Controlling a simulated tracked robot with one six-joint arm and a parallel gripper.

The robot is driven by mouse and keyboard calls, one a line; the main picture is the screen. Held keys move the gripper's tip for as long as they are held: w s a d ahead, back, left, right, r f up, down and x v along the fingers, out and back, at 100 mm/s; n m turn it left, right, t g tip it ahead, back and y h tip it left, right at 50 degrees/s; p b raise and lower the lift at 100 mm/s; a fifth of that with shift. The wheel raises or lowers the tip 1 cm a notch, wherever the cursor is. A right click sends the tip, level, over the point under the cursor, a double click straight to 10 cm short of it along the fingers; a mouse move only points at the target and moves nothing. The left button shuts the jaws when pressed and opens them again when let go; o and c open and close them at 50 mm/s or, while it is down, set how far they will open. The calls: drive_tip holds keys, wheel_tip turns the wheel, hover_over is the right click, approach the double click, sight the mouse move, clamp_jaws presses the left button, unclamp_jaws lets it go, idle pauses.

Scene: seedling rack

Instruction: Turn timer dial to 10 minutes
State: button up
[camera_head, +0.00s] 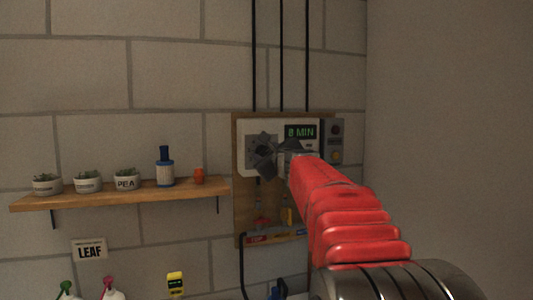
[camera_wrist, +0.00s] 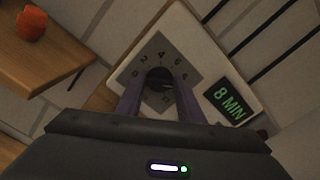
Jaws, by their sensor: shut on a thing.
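The timer is a pale box (camera_head: 295,124) on a wooden board. Its green display (camera_head: 300,132) reads 8 MIN, and the display also shows in the wrist view (camera_wrist: 230,104). The square grey dial plate (camera_head: 251,139) carries numbers around the dark dial knob (camera_wrist: 160,76); 2, 4 and 6 are legible in the wrist view. My gripper (camera_wrist: 158,97) is shut on the dial, one finger on each side of it. In the head view my gripper (camera_head: 266,158) covers part of the plate and hides the knob.
A grey box with round buttons (camera_head: 336,142) adjoins the timer on the right. Small tools hang on the board below the timer.

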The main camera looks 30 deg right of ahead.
drive_tip(key=m, duration=0.5)
drive_tip(key=shift+f, duration=0.2)
idle(0.4)
drive_tip(key=o, duration=0.8)
drive_tip(key=shift+d, duration=0.1)
drive_tip(key=shift+o, duration=1.3)
drive_tip(key=shift+r, duration=0.15)
drive_tip(key=shift+s, duration=0.15)
drive_tip(key=v, duration=1.3)
drive_tip(key=shift+s, duration=0.35)
drive_tip(key=shift+s, duration=0.1)
